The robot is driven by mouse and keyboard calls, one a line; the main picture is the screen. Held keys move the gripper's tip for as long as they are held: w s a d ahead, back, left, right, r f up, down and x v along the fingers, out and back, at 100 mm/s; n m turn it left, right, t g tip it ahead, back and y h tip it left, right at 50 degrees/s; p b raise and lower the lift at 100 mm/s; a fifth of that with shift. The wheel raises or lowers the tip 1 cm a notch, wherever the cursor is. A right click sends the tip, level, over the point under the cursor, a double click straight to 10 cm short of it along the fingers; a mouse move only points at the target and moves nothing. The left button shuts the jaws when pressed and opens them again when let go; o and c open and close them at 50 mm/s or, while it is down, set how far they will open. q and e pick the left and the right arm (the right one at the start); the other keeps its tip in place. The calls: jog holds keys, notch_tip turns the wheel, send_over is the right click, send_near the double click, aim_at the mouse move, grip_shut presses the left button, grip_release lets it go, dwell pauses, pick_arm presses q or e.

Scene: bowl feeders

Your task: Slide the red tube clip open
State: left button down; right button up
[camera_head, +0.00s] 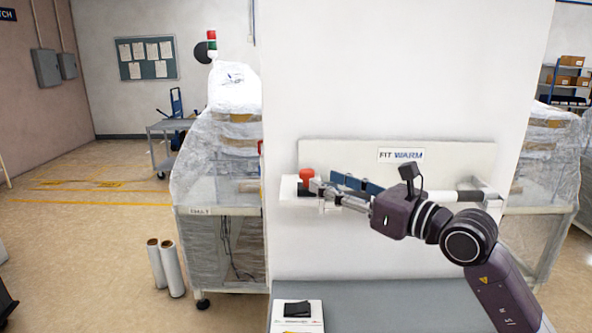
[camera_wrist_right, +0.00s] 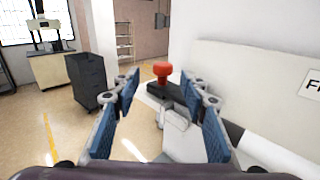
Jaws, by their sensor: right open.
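The red clip (camera_head: 306,174) is a rounded red knob at the left end of a white wall-mounted panel (camera_head: 455,155) marked "FIT WARM". In the right wrist view the red knob (camera_wrist_right: 162,72) stands upright on a dark piece (camera_wrist_right: 176,93), with a pale block (camera_wrist_right: 178,130) below it. My right gripper (camera_head: 328,188) reaches in from the right, just right of the clip. In its wrist view its two blue-padded fingers (camera_wrist_right: 162,88) are spread apart, with the knob seen beyond and between their tips. Nothing is held. My left gripper is not in view.
A pale tube (camera_head: 470,196) with dark bands runs along the panel's right side. A grey surface (camera_head: 400,305) lies below, with a white card or box bearing a black item (camera_head: 297,309) at its left. Plastic-wrapped machines (camera_head: 220,150) stand left and right of the white wall.

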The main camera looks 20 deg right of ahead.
aim_at(312, 175)
jog(key=shift+w+d+r, duration=0.15)
jog(key=shift+w, duration=0.1)
jog(key=shift+w+a+r+p, duration=0.1)
jog(key=shift+w+a+p, duration=0.15)
jog(key=shift+p, duration=0.25)
jog(key=p+x, duration=0.1)
jog(key=x, duration=0.1)
jog(key=p+x, duration=0.1)
jog(key=x, duration=0.1)
jog(key=p+x, duration=0.1)
jog(key=x, duration=0.1)
jog(key=shift+w+f, duration=0.25)
grip_shut()
